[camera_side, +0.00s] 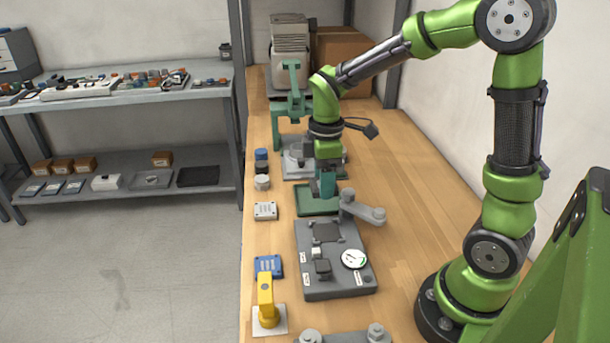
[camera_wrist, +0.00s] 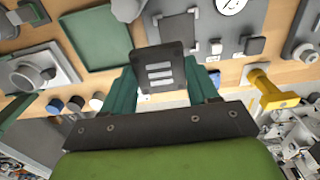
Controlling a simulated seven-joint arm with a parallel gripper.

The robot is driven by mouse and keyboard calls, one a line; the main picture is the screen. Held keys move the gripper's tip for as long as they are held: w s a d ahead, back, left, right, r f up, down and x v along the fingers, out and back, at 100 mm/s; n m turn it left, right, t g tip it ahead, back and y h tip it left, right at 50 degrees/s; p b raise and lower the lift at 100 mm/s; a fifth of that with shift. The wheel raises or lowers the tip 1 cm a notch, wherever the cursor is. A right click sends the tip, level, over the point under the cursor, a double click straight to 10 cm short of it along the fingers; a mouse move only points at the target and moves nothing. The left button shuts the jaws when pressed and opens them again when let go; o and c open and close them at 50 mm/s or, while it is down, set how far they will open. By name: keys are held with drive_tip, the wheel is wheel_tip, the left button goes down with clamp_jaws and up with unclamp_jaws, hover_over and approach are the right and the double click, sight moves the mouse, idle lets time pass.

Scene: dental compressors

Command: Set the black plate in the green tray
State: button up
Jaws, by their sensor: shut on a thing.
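My gripper (camera_wrist: 162,82) is shut on the black plate (camera_wrist: 160,55), which has light rectangular marks and sits between the green fingers in the wrist view. In the side view my gripper (camera_side: 327,188) points down at the green tray (camera_side: 306,207), and the plate cannot be made out clearly there. The green tray (camera_wrist: 97,38) lies flat on the wooden bench, left of the plate in the wrist view. Its visible floor looks empty. The height of the plate above the bench is hard to tell.
A grey fixture (camera_side: 311,276) with a dial stands in front of the tray, with a grey lever part (camera_side: 365,213) beside it. A green-armed press (camera_side: 280,128) stands behind. Small caps (camera_side: 261,168), a white block (camera_side: 265,211) and a yellow handle (camera_side: 266,293) line the left edge.

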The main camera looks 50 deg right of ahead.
drive_tip(key=w+d+f, duration=0.2)
drive_tip(key=w+d, duration=0.5)
drive_tip(key=d, duration=0.1)
drive_tip(key=f, duration=0.4)
drive_tip(key=d+f, duration=0.1)
drive_tip(key=f, duration=0.1)
drive_tip(key=shift+w, duration=0.35)
drive_tip(key=shift+f, duration=2.1)
drive_tip(key=shift+f, duration=0.2)
drive_tip(key=o, duration=1.1)
drive_tip(key=shift+r, duration=0.15)
